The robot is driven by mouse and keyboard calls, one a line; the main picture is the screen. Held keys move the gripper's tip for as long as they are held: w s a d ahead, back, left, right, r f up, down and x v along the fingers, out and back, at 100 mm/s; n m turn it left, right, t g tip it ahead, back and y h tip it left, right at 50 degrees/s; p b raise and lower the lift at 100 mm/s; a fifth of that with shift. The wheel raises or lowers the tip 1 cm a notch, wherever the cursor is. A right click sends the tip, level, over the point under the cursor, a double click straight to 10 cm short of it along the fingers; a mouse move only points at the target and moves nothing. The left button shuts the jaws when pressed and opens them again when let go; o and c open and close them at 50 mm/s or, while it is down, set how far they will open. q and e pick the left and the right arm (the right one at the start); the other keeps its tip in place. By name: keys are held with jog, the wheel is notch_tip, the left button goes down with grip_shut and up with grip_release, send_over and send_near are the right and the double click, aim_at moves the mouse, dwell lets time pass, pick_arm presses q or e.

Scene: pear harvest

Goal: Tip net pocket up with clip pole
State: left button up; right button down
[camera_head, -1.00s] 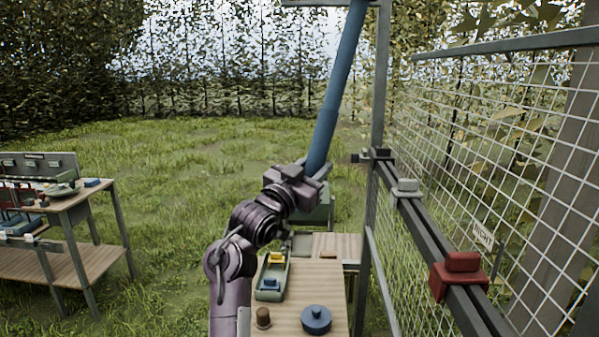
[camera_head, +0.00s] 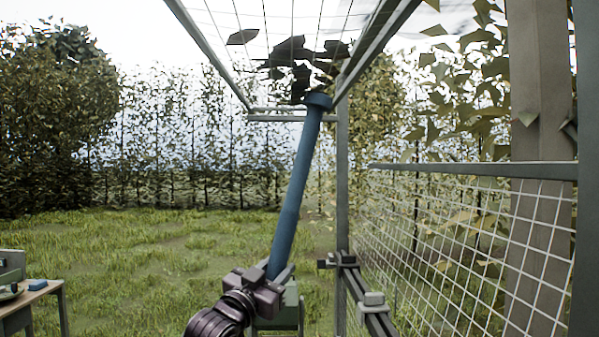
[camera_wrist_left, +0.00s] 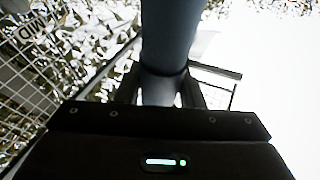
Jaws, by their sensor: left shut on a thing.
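My left gripper (camera_head: 268,280) is shut on the blue clip pole (camera_head: 297,190), near its lower end. The pole stands up and leans a little to the right. Its wider tip (camera_head: 319,101) is near the far end of the overhead net frame; I cannot tell whether they touch. The overhead net pocket (camera_head: 270,28) holds dark leaf-like pieces (camera_head: 297,68) near its far end. My right gripper is not in view.
A grey metal frame (camera_head: 342,180) and a white wire net panel (camera_head: 470,235) stand on the right, with a rail carrying a grey clamp (camera_head: 374,300). A wooden side table (camera_head: 30,292) is at the lower left. Open grass lies left of the pole.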

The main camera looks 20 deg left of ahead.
aim_at(276, 235)
pick_arm(q)
jog(key=shift+r, duration=0.2)
dwell(0.3)
jog(key=shift+r+p, duration=3.45)
jog(key=shift+r, duration=0.75)
jog(key=shift+f, duration=0.2)
jog(key=shift+f+b, duration=0.85)
jog(key=shift+f, duration=0.05)
jog(key=shift+f+b, duration=4.6)
jog(key=shift+f, duration=1.95)
jog(key=s+a+f, duration=0.3)
jog(key=s+a, duration=0.2)
jog(key=a, duration=0.5)
jog(key=shift+a, duration=0.4)
